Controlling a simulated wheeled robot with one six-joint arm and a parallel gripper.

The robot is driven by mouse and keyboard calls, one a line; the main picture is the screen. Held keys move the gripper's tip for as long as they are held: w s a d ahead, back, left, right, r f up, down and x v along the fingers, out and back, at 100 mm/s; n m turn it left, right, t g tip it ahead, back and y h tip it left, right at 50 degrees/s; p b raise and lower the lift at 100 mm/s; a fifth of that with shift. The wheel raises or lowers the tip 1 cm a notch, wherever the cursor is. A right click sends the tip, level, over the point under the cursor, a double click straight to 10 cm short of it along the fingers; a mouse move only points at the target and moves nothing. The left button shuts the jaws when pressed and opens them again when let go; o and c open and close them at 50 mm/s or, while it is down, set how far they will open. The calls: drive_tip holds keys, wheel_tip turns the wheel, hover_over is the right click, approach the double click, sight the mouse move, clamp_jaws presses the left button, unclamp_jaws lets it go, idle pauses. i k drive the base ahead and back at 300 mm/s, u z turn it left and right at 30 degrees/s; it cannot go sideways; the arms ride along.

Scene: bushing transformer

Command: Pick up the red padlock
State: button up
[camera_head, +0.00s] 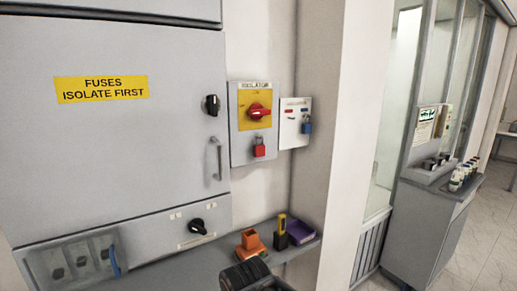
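The red padlock (259,147) hangs on the lower part of the grey isolator box (241,149), below the red rotary handle (257,111) on its yellow plate. The padlock's body hangs upright; I cannot tell whether its shackle is closed. A black part of my gripper (250,276) shows at the bottom edge, in front of the shelf, well below the padlock and apart from it. Its fingertips are not clear, so I cannot tell whether it is open or shut.
A white panel with a blue padlock (307,125) is right of the isolator. A grey fuse cabinet (120,140) with a handle stands left; a wall corner juts out right.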

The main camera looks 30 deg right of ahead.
sight(260, 150)
drive_tip(key=u, duration=0.55)
drive_tip(key=i, duration=0.65)
drive_tip(key=z, duration=1.35)
